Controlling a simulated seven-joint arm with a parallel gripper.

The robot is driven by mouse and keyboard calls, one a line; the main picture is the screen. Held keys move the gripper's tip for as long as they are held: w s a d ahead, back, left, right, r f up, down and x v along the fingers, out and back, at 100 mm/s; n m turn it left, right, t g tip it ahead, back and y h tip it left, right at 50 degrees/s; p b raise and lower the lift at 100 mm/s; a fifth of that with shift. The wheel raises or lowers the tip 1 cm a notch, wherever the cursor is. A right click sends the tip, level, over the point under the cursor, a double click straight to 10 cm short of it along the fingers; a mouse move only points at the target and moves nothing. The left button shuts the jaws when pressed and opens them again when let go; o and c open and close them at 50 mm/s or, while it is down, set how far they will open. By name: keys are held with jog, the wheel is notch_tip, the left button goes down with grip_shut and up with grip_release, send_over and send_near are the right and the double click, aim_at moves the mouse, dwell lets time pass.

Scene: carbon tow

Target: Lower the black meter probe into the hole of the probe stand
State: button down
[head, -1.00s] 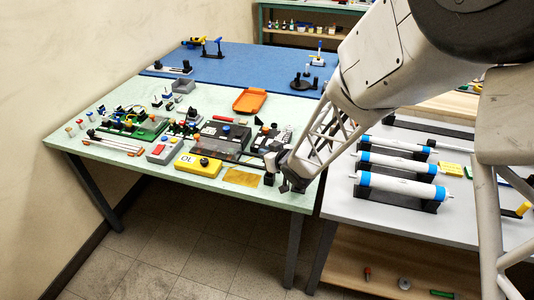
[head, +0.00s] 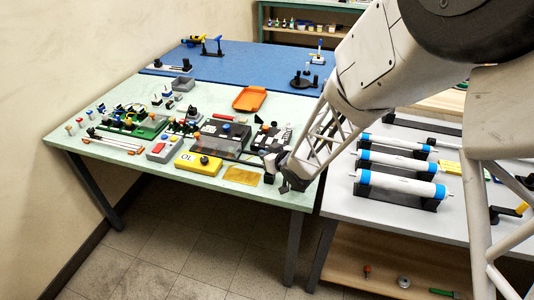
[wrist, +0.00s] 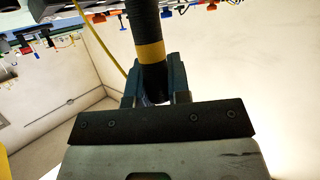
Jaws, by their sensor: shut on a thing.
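In the wrist view the black meter probe (wrist: 149,30), a dark round shaft with a yellow band, stands between the two fingers of my gripper (wrist: 156,80). The fingers are shut on it, and its far end runs out of the top of the picture. In the head view my gripper (head: 284,180) is at the front right corner of the pale green table, right of the yellow meter (head: 198,163). The probe is too small there to tell apart from the dark fingers. I cannot pick out the probe stand or its hole for certain.
A tan sheet (head: 241,175) lies left of my gripper. Dark boxes (head: 226,133) and an orange tray (head: 250,98) are farther back. A grey table (head: 345,205) with white cylinders (head: 398,187) is on the right. A yellow cable (wrist: 103,50) hangs beside the probe.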

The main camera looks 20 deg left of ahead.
jog(key=shift+f, duration=1.3)
jog(key=c, duration=1)
grip_release()
jog(key=shift+r, duration=0.1)
jog(key=shift+r, duration=0.9)
jog(key=s+d+r, duration=0.3)
jog(key=s+d, duration=0.5)
jog(key=s, duration=0.5)
jog(key=shift+s+d, duration=0.25)
jog(key=shift+s, duration=0.1)
